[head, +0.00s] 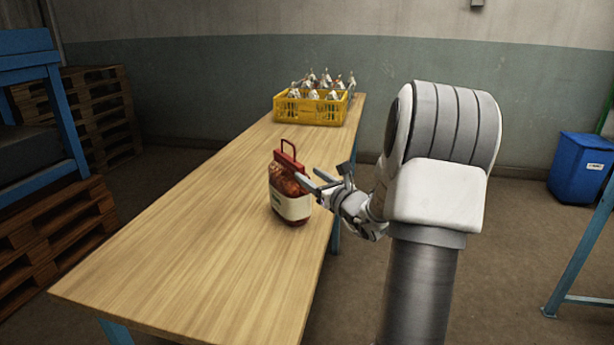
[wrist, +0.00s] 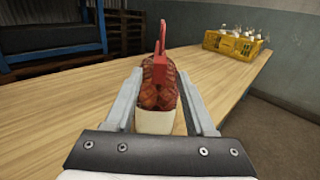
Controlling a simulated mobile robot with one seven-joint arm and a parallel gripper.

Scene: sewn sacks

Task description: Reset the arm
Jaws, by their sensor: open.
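A sack (head: 289,200) stands upright on the wooden table near its right edge. It has reddish-brown contents, a cream band around its lower part and a red closure with a loop handle on top. In the wrist view the sack (wrist: 158,94) appears between and beyond my fingers. My gripper (head: 325,180) is at the right side of the sack, close to its upper part. In the wrist view my gripper (wrist: 162,102) has its two grey fingers apart, one on each side of the sack. I cannot tell whether either finger touches it.
A yellow crate (head: 308,116) with several white-and-orange sacks stands at the table's far end; it also shows in the wrist view (wrist: 232,44). The wooden table (head: 190,250) is bare in front and left. A blue bin (head: 580,168) stands at right, and wooden pallets (head: 60,230) at left.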

